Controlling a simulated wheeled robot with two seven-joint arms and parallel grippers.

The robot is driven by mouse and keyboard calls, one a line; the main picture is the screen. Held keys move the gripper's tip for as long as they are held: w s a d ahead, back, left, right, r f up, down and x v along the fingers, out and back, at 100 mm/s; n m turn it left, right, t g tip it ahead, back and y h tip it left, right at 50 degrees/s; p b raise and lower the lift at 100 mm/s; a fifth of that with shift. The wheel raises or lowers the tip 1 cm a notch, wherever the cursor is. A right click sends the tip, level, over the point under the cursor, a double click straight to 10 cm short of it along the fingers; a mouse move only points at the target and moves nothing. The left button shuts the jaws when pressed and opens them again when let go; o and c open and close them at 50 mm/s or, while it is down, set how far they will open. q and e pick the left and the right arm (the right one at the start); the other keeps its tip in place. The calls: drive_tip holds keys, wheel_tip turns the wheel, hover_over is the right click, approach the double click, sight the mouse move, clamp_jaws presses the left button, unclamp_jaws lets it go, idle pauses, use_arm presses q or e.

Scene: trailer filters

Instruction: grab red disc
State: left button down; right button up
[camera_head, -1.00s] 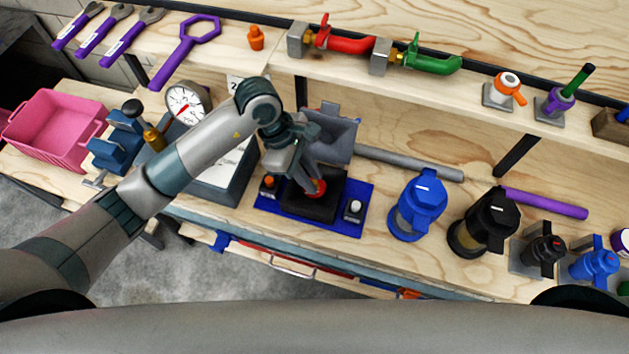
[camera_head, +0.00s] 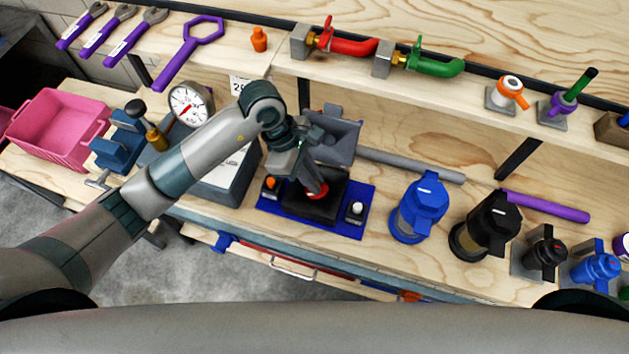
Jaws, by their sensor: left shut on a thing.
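The red disc (camera_head: 318,193) shows as a small red patch at my left gripper's fingertips, over a black block (camera_head: 312,208) on a blue mat (camera_head: 349,228). My left gripper (camera_head: 314,188) points down there and is shut on the red disc. The fingers hide much of the disc, and I cannot tell whether it touches the block. My right gripper is not in view.
An orange-topped piece (camera_head: 270,186) and a white-topped piece (camera_head: 357,210) flank the block. A grey bin (camera_head: 334,140) stands behind. A dial scale (camera_head: 189,104) is left; blue (camera_head: 422,205) and black (camera_head: 488,225) filter housings stand right. Some bench between is clear.

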use_arm(q)
drive_tip(key=shift+r, duration=0.1)
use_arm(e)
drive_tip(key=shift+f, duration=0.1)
